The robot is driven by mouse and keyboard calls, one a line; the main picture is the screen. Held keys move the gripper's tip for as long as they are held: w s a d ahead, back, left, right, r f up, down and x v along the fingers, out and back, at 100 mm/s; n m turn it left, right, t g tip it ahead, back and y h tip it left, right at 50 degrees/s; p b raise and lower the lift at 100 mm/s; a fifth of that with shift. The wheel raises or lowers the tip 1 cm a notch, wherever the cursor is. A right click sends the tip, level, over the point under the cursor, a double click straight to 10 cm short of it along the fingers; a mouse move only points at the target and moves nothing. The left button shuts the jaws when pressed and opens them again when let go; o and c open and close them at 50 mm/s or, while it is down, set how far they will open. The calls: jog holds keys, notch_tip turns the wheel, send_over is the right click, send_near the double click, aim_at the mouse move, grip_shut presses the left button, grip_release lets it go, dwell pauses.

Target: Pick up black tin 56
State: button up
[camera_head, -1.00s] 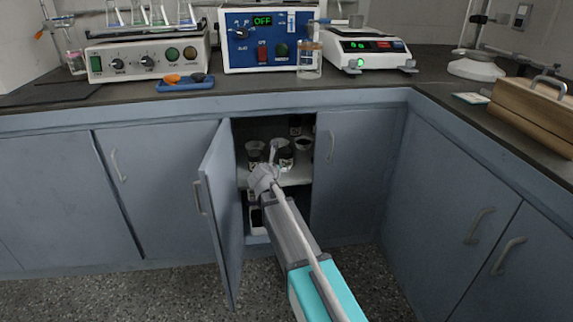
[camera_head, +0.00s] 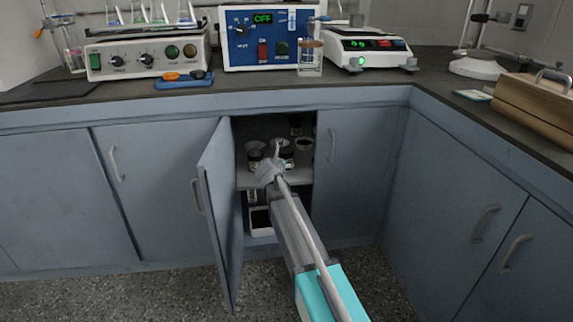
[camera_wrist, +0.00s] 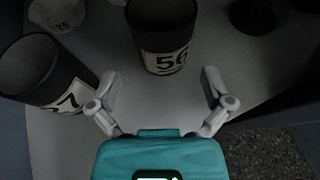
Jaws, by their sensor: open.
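Black tin 56 (camera_wrist: 162,38) stands on the cupboard shelf, at the top middle of the wrist view, with its white label reading 56 turned toward me. My gripper (camera_wrist: 162,90) is open and empty, its two fingers spread just in front of the tin, which lies a little beyond the fingertips. In the head view my gripper (camera_head: 271,165) reaches into the open cupboard at shelf level. It hides part of the tin (camera_head: 287,152) there.
A black tin labelled 27 or similar (camera_wrist: 40,75) stands close to the left finger. A pale container marked 26 (camera_wrist: 58,14) and a dark object (camera_wrist: 252,14) are further back. The open cupboard door (camera_head: 222,215) is left of my arm. The shelf (camera_wrist: 60,140) has bare room at its front.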

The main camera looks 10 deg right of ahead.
jog(key=shift+x, duration=0.95)
jog(key=shift+b+x, duration=1.25)
jog(key=shift+x, duration=1.35)
jog(key=shift+s+d, duration=0.1)
jog(key=shift+d, duration=0.05)
jog(key=c, duration=1)
jog(key=shift+r, duration=0.15)
